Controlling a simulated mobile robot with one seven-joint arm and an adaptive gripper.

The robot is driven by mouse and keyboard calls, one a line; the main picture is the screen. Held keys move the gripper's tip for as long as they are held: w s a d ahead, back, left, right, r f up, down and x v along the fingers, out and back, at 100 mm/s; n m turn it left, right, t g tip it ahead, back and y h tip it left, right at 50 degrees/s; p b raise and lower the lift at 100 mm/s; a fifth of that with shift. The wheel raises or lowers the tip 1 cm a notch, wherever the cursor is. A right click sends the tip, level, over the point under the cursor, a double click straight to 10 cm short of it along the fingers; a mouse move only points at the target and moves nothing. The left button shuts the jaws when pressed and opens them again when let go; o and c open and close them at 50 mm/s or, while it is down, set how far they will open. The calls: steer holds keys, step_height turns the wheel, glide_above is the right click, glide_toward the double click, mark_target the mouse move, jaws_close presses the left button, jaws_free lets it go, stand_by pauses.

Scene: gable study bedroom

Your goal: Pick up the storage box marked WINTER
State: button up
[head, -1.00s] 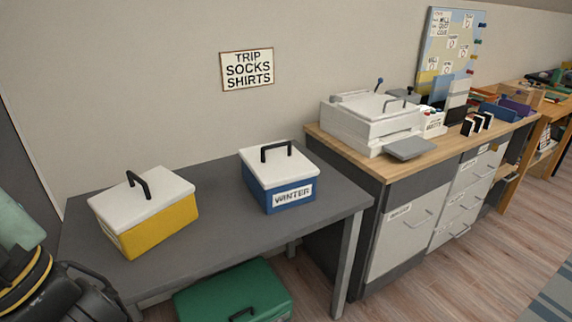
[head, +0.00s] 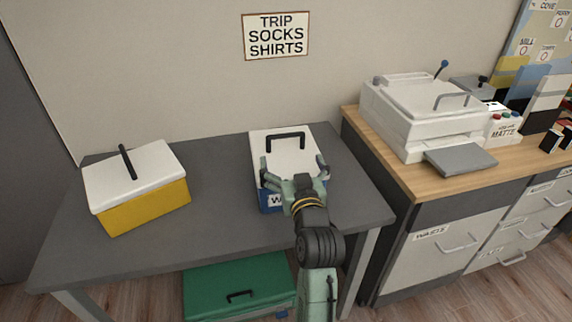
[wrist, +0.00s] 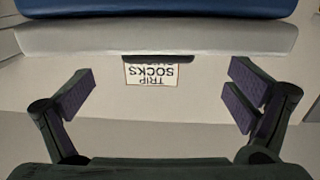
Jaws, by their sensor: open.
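The blue storage box (head: 264,197) with a white lid and black handle (head: 286,137) stands on the grey table. My arm covers most of its label; only a "W" shows. My gripper (head: 294,171) is open in front of the box, its fingers spread and overlapping the lid in the head view. In the wrist view, which is upside down, the box (wrist: 155,8) with its lid and handle (wrist: 157,58) fills the top. The open fingers (wrist: 161,90) show on both sides there, with nothing between them. I cannot tell whether they touch the box.
A yellow box (head: 146,207) with a white lid stands on the left of the grey table (head: 220,195). A green box (head: 238,282) lies underneath. A cabinet with a wood top (head: 395,165) holding a white printer (head: 425,115) stands to the right. A sign (head: 276,36) hangs behind.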

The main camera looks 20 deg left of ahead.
mark_target(287, 153)
steer(key=x, duration=0.2)
steer(key=shift+w+a+r, duration=0.15)
steer(key=shift+w+a, duration=0.15)
steer(key=p+x, duration=0.2)
steer(key=x, duration=0.3)
steer(key=shift+w+d, duration=0.1)
steer(key=shift+d, duration=0.05)
steer(key=c, duration=1.8)
steer(key=shift+r, duration=0.1)
